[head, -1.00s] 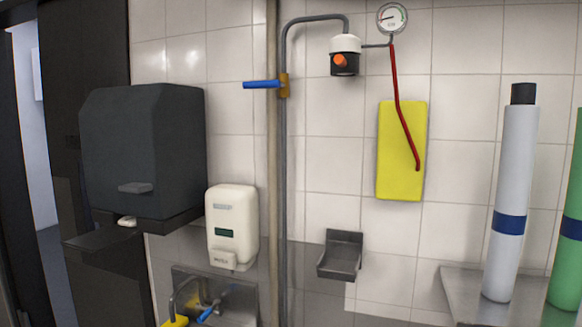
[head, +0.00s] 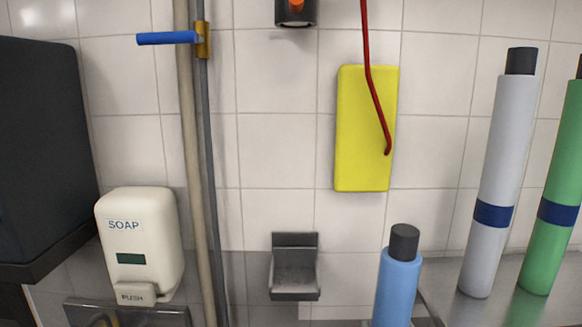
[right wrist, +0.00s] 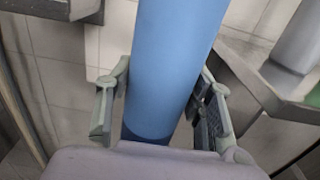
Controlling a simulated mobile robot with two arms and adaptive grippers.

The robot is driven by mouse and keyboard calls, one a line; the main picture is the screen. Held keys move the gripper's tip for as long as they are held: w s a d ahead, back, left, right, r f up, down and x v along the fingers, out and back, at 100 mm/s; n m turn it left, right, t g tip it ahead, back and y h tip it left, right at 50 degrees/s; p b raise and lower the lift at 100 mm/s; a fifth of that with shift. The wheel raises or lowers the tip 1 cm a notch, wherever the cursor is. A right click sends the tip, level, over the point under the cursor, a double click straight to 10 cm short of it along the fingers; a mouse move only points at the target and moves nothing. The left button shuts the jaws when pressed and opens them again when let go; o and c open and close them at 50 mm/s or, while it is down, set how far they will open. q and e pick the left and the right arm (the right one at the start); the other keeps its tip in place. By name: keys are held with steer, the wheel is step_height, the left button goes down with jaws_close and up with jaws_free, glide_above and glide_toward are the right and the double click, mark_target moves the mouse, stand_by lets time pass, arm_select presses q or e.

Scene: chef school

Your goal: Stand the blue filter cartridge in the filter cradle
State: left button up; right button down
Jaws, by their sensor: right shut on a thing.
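The blue filter cartridge (head: 397,289) has a black cap and stands nearly upright at the bottom of the head view; its lower part is cut off. In the right wrist view the blue cartridge (right wrist: 172,60) runs between the fingers of my right gripper (right wrist: 160,105), which is shut on it. A dark blue band shows low on it. The filter cradle (head: 294,268) is a small grey metal bracket on the tiled wall, left of the cartridge, and looks empty. My left gripper is in neither view.
A white cartridge (head: 497,180) and a green cartridge (head: 556,190) stand on a metal shelf (head: 450,310) at right. A soap dispenser (head: 140,245), vertical pipes (head: 197,180) and a dark box (head: 40,150) are at left. A yellow panel (head: 362,130) hangs above, with a red hose (head: 371,70).

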steer(key=s+a+r+n+y+p, duration=0.15)
steer(key=a+r, duration=0.35)
steer(key=r, duration=0.5)
steer(key=a+r+n+y+p, duration=0.1)
steer(key=a+r+y+p, duration=0.15)
steer(key=a+r, duration=0.55)
steer(key=s+a+r+n+y+p, duration=0.1)
steer(key=a+r+y+p, duration=0.15)
steer(key=r, duration=0.85)
steer(key=w+f+b, duration=0.2)
steer(key=w+b, duration=0.1)
steer(key=w, duration=1)
steer(key=shift+w+a+g+h, duration=0.2)
steer(key=shift+w+g+h, duration=0.15)
steer(key=shift+g+h, duration=0.1)
